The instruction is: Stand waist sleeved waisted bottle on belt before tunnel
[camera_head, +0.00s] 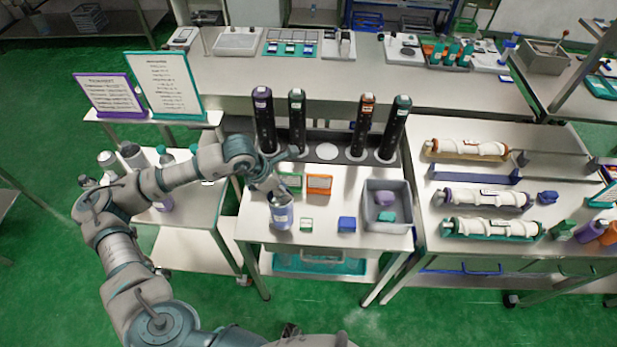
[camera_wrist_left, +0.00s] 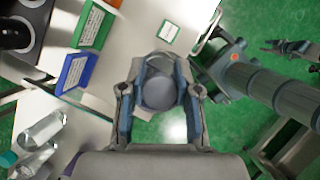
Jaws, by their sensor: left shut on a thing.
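My left gripper (camera_head: 277,193) is shut on a bottle (camera_head: 282,216), at the front left of the middle table in the head view. The bottle looks upright, with a pale blue-grey body; its waist and any sleeve on it are not clear. In the left wrist view the fingers (camera_wrist_left: 160,95) close on both sides of the bottle's round grey top (camera_wrist_left: 158,91). I cannot tell whether its base touches the table. A second arm shows at the right of the wrist view, with a dark gripper-like end (camera_wrist_left: 292,47) too small to judge. I cannot make out a belt or tunnel for certain.
Several tall dark tubes (camera_head: 264,120) stand behind the bottle. White rolls (camera_head: 485,199) lie on the right table.

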